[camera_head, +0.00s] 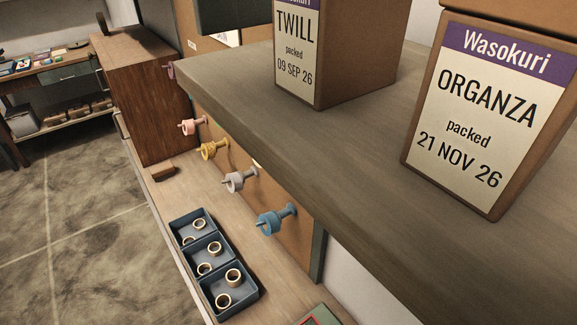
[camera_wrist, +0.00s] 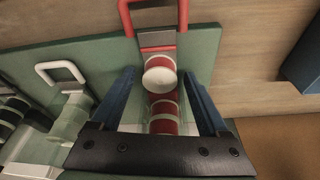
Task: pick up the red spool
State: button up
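The red spool (camera_wrist: 165,108) shows in the middle of the wrist view, with a pale round end (camera_wrist: 160,80) and pale bands. It is on a green board (camera_wrist: 201,48), below a red looped handle (camera_wrist: 124,15). My gripper (camera_wrist: 159,75) is open, with one dark blue finger on each side of the spool. Gaps show between the fingers and the spool, so no grip is visible. My gripper is not seen in the head view, where only a small green and red corner (camera_head: 320,316) shows at the bottom edge.
A pale green spool with a white handle (camera_wrist: 61,72) stands left of my gripper, with a dark green one beyond. A dark blue object (camera_wrist: 303,62) is at right. The head view shows blue trays (camera_head: 228,307) holding rings, a wooden shelf (camera_head: 235,78) above, and pegs with coloured spools.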

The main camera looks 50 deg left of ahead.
grip_shut()
jog(key=shift+r, duration=0.15)
